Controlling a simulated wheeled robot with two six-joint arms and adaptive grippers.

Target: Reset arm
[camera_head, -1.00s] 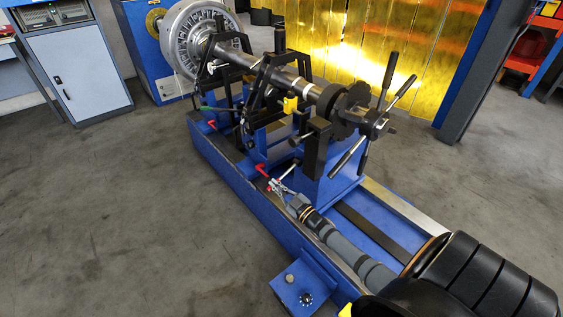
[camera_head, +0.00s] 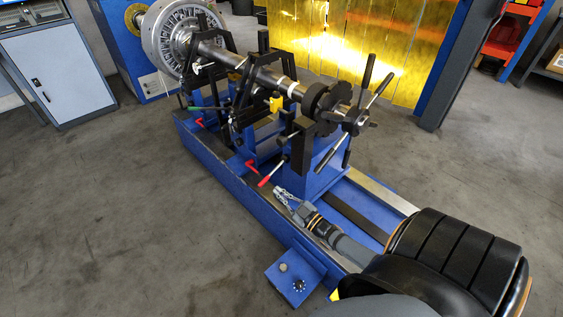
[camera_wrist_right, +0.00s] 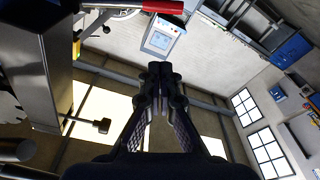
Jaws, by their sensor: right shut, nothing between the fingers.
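My right arm comes in from the lower right in the head view. Its gripper (camera_head: 281,193) is over the near part of the blue machine bed, close to a red-handled lever (camera_head: 270,172) and apart from it. In the right wrist view the gripper's fingers (camera_wrist_right: 160,72) are together with nothing between them, and a red handle (camera_wrist_right: 150,5) shows at the top edge. My left gripper is not in view.
The blue balancing machine (camera_head: 210,160) carries a long shaft (camera_head: 255,75) with a rotor (camera_head: 178,40) at the far end. A spoked handwheel (camera_head: 352,118) stands above the bed. A grey cabinet (camera_head: 60,75) is at the left. Open floor lies left of the machine.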

